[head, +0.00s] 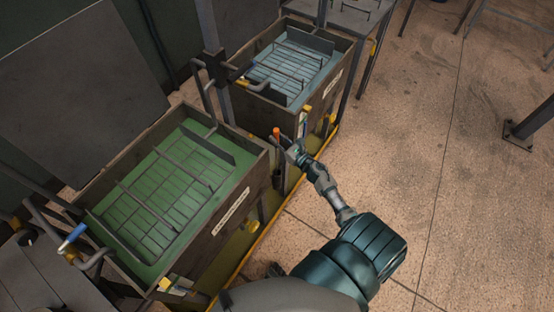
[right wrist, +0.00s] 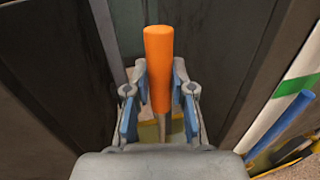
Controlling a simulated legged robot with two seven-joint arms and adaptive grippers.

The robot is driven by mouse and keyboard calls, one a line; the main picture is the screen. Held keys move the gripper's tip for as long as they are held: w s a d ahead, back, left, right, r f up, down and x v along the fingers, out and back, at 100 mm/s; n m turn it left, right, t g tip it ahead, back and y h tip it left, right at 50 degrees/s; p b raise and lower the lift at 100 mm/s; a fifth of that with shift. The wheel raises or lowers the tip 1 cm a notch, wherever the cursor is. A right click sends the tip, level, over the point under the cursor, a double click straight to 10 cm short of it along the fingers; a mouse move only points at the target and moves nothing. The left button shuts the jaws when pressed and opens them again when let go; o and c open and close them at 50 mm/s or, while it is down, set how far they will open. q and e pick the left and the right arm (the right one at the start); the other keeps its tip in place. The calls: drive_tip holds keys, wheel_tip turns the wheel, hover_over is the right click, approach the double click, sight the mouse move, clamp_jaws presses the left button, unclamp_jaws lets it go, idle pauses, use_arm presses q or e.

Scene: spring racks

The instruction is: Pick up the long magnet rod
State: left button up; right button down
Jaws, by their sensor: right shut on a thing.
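The long magnet rod shows as an orange handle (right wrist: 158,70) with a short piece of grey shaft below it in the right wrist view. In the head view its orange top (head: 277,134) stands between the two tanks, roughly upright. In the head view this gripper (head: 293,152) is at the gap between the tanks. The rod's lower end is hidden. My left gripper is not in view.
A tank with green liquid and a rack (head: 262,160) stands at left; a tank with bluish liquid (head: 346,75) stands behind it. Dark walls flank the rod closely. A blue bar (right wrist: 282,122) is at right in the wrist view. Open floor (head: 420,130) lies to the right.

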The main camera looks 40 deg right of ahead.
drive_tip(key=shift+s, duration=0.2)
drive_tip(key=shift+w+a+r+p, duration=0.1)
drive_tip(key=shift+a+r+p, duration=0.15)
drive_tip(key=shift+r, duration=0.25)
drive_tip(key=r, duration=0.1)
drive_tip(key=a+r+p, duration=0.1)
drive_tip(key=r, duration=0.1)
drive_tip(key=shift+w+r, duration=0.1)
drive_tip(key=shift+r, duration=0.15)
drive_tip(key=r+p, duration=0.1)
drive_tip(key=r, duration=0.1)
drive_tip(key=d+r+p, duration=0.1)
drive_tip(key=r, duration=0.2)
drive_tip(key=r+p, duration=0.1)
drive_tip(key=r, duration=0.2)
drive_tip(key=shift+d+r, duration=0.25)
drive_tip(key=shift+d, duration=0.15)
wheel_tip(320, 180, up, 5)
drive_tip(key=p, duration=0.2)
hover_over(275, 133)
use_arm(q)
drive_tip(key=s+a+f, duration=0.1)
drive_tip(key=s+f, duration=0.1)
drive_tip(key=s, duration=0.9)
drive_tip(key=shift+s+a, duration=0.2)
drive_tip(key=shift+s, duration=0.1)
use_arm(e)
drive_tip(key=shift+s+d+f, duration=0.25)
drive_tip(key=shift+d+f, duration=0.05)
drive_tip(key=shift+d, duration=0.15)
